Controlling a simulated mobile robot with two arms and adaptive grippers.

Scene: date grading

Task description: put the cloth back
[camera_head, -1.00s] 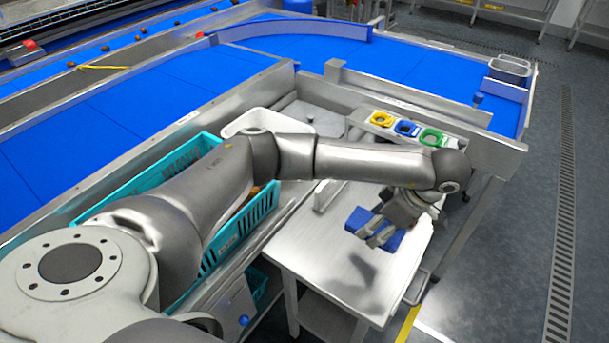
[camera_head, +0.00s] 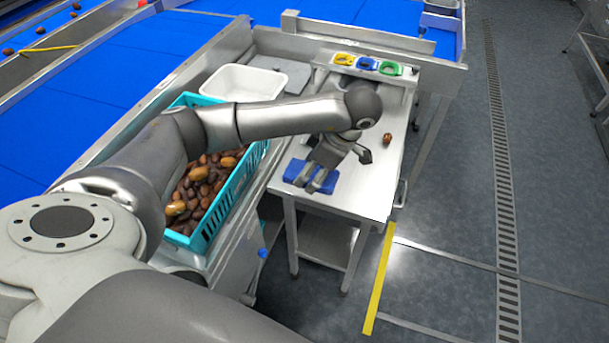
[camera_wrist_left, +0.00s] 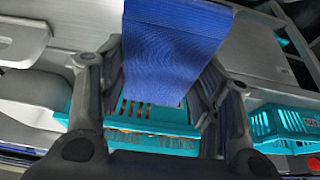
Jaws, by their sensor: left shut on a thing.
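The blue cloth (camera_head: 323,181) is at the near left part of the small steel table (camera_head: 372,190) in the head view. My left gripper (camera_head: 322,174) points down onto it and is shut on it. In the left wrist view the cloth (camera_wrist_left: 170,55) sits between the fingers (camera_wrist_left: 160,115) as a flat blue sheet. I cannot tell whether the cloth touches the table top. My right gripper is not in view.
A turquoise crate (camera_head: 228,205) full of dates stands left of the table, with a white tub (camera_head: 262,80) behind it. Yellow, blue and green holders (camera_head: 367,64) line the table's back. One date (camera_head: 387,138) lies on the table's right. The table's front right is clear.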

